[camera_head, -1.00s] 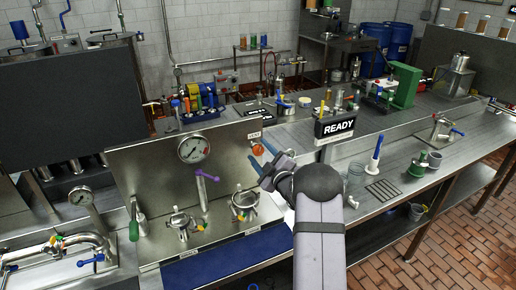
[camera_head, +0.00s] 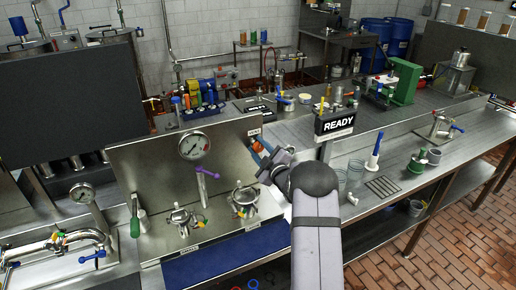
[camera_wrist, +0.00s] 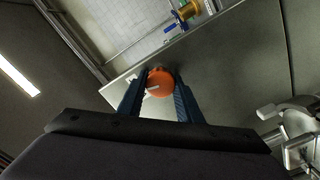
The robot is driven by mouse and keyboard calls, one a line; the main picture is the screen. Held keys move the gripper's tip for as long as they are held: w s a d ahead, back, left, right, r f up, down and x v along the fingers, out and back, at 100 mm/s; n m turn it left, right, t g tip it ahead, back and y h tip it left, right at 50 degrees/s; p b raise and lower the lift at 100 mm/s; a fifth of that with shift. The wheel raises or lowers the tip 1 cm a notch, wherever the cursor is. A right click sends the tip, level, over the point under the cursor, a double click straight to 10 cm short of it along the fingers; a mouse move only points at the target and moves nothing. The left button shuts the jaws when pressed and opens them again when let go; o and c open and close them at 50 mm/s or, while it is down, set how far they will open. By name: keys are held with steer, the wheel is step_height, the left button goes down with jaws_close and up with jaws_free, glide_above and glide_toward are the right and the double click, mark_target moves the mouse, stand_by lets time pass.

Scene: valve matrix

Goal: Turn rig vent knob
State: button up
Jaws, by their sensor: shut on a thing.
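The vent knob is a round orange knob (camera_wrist: 160,82) with a pale pointer mark, on the steel back panel (camera_head: 150,165) of the rig. In the wrist view it sits between the two blue fingers of my gripper (camera_wrist: 160,95), which are shut on it from either side. In the head view my gripper (camera_head: 261,150) reaches the panel's upper right, and the knob is mostly hidden behind the fingers. A small white label (camera_head: 255,132) is above the knob.
A pressure gauge (camera_head: 194,146) and a purple-handled lever (camera_head: 205,172) are left of my gripper.

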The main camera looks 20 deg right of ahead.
steer(key=shift+f+m, duration=0.1)
steer(key=shift+m, duration=0.2)
steer(key=shift+m+b, duration=0.9)
steer(key=m+b, duration=0.1)
steer(key=m, duration=0.3)
steer(key=shift+d+b, duration=0.1)
steer(key=shift+b, duration=0.3)
steer(key=m, duration=0.4)
steer(key=shift+d+m, duration=0.1)
steer(key=shift+m, duration=1.5)
steer(key=o, duration=1)
steer(key=shift+o, duration=0.2)
